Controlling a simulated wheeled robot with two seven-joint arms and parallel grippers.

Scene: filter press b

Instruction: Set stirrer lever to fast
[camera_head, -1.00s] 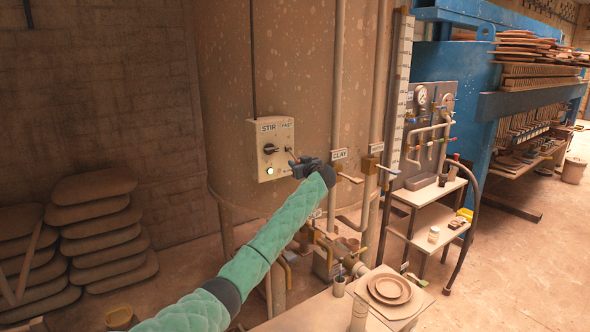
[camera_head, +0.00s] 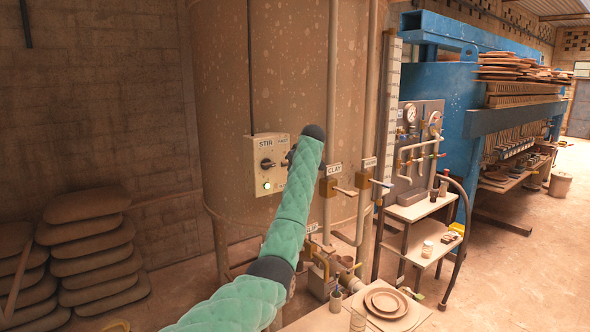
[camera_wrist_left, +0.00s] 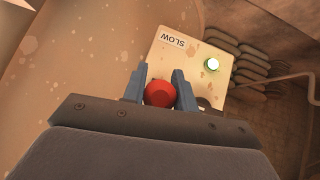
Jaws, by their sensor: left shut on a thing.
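The stirrer control panel (camera_head: 258,178) is a cream box on the big tank, marked STIR, with a black rotary knob (camera_head: 267,163) and a lit green lamp (camera_head: 267,186). In the left wrist view, the panel (camera_wrist_left: 190,62) shows a SLOW label and the green lamp (camera_wrist_left: 212,67). My left gripper (camera_wrist_left: 159,80) is shut on the stirrer lever's red knob (camera_wrist_left: 160,94), which sits between its two fingers. In the head view, my left gripper (camera_head: 290,157) is at the panel's right edge, mostly hidden by my forearm. The lever is hidden there. My right gripper is not in view.
Pipes with a CLAY valve (camera_head: 330,187) run down the tank to the right of my arm. A small table (camera_head: 330,318) with plates (camera_head: 388,302) stands below. Stacked sacks (camera_head: 95,245) lie at the left. Floor between sacks and tank is clear.

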